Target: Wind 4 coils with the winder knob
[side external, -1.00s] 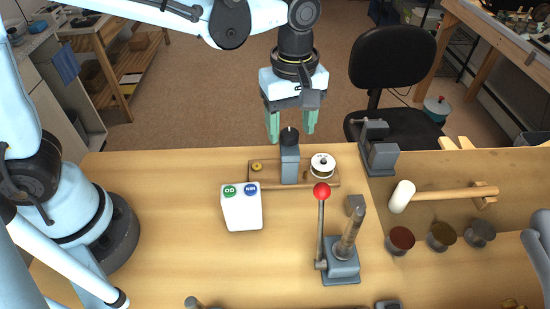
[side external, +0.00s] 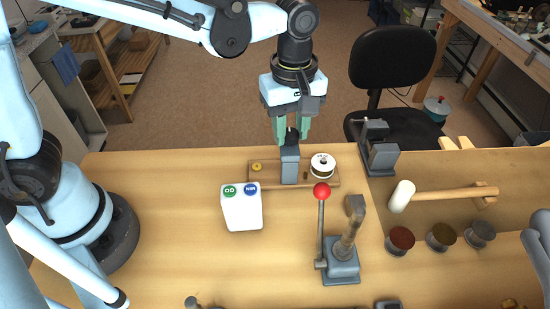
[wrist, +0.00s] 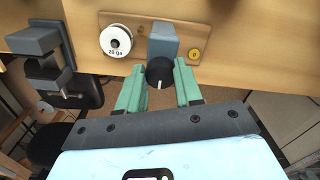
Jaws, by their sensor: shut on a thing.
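The winder is a grey block (side external: 290,168) on a wooden base (side external: 268,182) at the bench's far edge, with a black knob on top. My gripper (side external: 293,137) points down over it, its green fingers on either side of the knob. In the wrist view the black knob (wrist: 159,75), with a white pointer line, sits between the fingers, which are shut on it. A white spool (side external: 322,165) is right of the block; its label reads "20 ga" in the wrist view (wrist: 116,41). A small yellow disc (side external: 257,167) is on the base's left. No finished coil can be made out.
A white box with green and blue buttons (side external: 242,210) stands in front of the winder. A red-balled lever (side external: 321,191) on a grey device rises front right.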

